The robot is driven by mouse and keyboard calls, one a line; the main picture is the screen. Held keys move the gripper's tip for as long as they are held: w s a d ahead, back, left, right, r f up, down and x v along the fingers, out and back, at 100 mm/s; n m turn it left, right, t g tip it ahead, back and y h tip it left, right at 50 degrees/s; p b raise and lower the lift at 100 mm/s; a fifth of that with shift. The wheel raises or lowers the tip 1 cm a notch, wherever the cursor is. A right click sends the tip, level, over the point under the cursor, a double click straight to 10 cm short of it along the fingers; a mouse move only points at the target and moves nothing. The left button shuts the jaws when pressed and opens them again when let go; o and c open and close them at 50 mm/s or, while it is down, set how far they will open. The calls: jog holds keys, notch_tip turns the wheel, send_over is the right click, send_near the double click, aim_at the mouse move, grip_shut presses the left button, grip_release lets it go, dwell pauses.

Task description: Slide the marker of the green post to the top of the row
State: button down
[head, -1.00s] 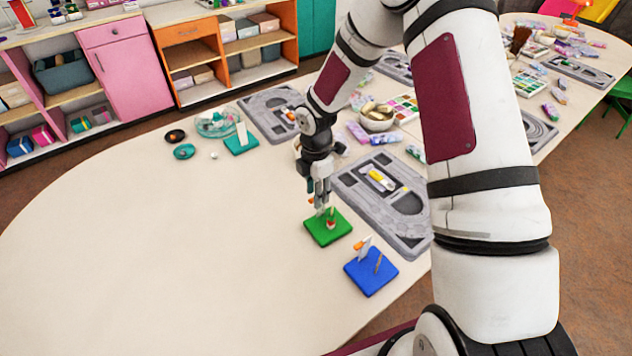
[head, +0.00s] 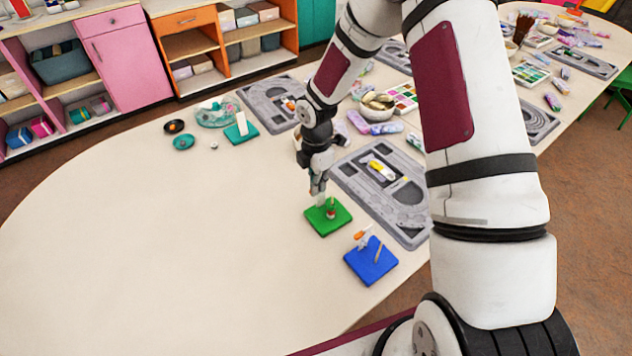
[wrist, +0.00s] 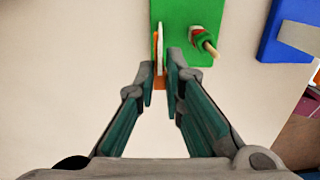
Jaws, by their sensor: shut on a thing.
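The green board (head: 322,226) lies flat near the table's right edge; it also shows in the wrist view (wrist: 190,18). Its short post carries red and green beads (wrist: 201,38), with the tan tip bare. A thin white upright plate (wrist: 160,42) stands beside the post. The orange marker (wrist: 158,82) sits on this plate, mostly hidden between my fingers. My gripper (wrist: 160,73) is shut on the orange marker, one finger on each side of it. In the head view my gripper (head: 318,192) is over the far left part of the green board and hides the plate and marker.
A blue board (head: 371,264) with its own orange marker (head: 361,234) and post stands close on the near right. A grey tray (head: 405,225) lies to the right, and a teal board (head: 241,134) farther back. The table on the left is clear.

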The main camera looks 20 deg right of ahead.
jog(key=shift+f, duration=0.65)
jog(key=shift+f+b, duration=0.45)
jog(key=shift+f, duration=0.15)
jog(key=c, duration=1.6)
grip_release()
jog(key=shift+r, duration=0.1)
